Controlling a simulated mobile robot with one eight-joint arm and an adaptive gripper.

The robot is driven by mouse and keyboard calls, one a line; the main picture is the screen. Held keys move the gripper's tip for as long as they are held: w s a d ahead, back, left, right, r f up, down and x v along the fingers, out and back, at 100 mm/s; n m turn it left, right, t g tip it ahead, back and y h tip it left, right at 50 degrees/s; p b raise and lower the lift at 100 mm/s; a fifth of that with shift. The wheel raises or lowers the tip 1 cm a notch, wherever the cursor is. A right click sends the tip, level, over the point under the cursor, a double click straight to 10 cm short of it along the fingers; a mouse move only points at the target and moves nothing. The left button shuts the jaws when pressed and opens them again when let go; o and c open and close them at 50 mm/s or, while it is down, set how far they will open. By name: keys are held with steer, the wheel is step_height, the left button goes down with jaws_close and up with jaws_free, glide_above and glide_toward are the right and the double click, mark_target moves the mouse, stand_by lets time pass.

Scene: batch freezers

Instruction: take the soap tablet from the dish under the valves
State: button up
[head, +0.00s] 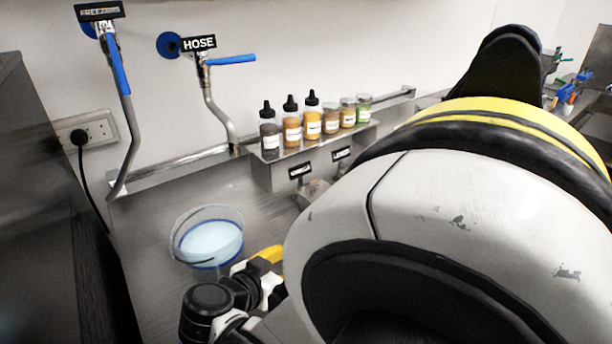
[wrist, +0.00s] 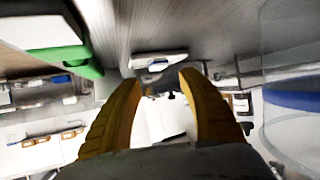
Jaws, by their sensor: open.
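My gripper (head: 268,256) is low over the steel counter beside the bucket in the head view, mostly hidden by my arm. In the wrist view my gripper (wrist: 161,82) has its two yellow fingers apart with nothing held between them. A pale, low object (wrist: 158,61) lies just beyond the fingertips there; I cannot tell whether it is the dish or the soap tablet. The freezer valve (head: 116,65) and the hose valve (head: 230,60), both with blue levers, are on the wall at upper left. I cannot make out a soap tablet in the head view.
A clear bucket (head: 209,240) with a blue band stands close left of my gripper; its side also fills the right of the wrist view (wrist: 293,98). A steel shelf (head: 268,172) holds several bottles and jars. A white, green-edged object (wrist: 45,30) is upper left in the wrist view.

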steer(key=shift+x, duration=1.05)
steer(key=b+x, duration=0.3)
steer(key=x, duration=0.1)
steer(key=shift+w+d+f, duration=0.1)
steer(key=shift+d+f, duration=0.1)
steer(key=shift+d, duration=0.1)
steer(key=shift+w+d+f, duration=0.1)
steer(key=shift+w+d, duration=0.1)
steer(key=shift+w, duration=0.15)
steer(key=c, duration=1)
steer(key=shift+o, duration=0.2)
